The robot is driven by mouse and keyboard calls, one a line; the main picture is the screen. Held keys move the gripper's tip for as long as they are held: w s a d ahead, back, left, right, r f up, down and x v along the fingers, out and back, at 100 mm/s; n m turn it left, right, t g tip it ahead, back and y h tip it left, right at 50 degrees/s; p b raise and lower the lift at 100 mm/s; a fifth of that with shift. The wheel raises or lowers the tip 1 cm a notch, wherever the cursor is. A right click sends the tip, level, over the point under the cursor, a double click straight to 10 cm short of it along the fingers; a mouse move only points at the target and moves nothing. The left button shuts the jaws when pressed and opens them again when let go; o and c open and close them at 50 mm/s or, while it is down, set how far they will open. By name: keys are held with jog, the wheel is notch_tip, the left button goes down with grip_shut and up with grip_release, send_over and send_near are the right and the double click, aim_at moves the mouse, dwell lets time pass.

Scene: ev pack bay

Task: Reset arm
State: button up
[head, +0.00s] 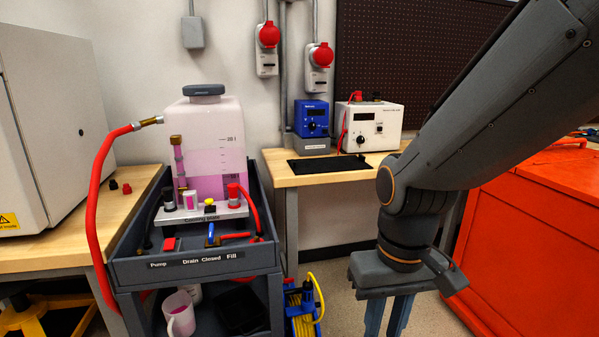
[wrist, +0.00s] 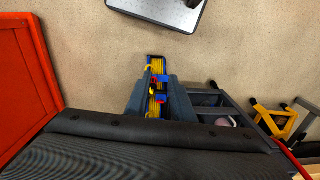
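My gripper (head: 388,318) hangs pointing down at the lower right of the head view, below my dark grey arm. Its fingers run to the bottom edge of that view. In the wrist view the two grey fingers of my gripper (wrist: 158,92) stand apart with nothing held between them. The floor and a blue and yellow item show beyond the gap. The gripper is in free air, between the grey cart and the orange-red cabinet.
A grey cart (head: 195,266) with a pink-filled tank (head: 215,135) and red hose stands left. A wooden bench (head: 330,173) bears blue and white instruments behind. An orange-red cabinet (head: 535,240) stands right. A yellow and blue item (head: 303,308) is on the floor by the cart.

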jog(key=d+r+m+p, duration=0.1)
jog(key=d+r+p, duration=0.5)
jog(key=p, duration=0.4)
jog(key=shift+s+r+m, duration=0.25)
jog(key=shift+s+m, duration=0.15)
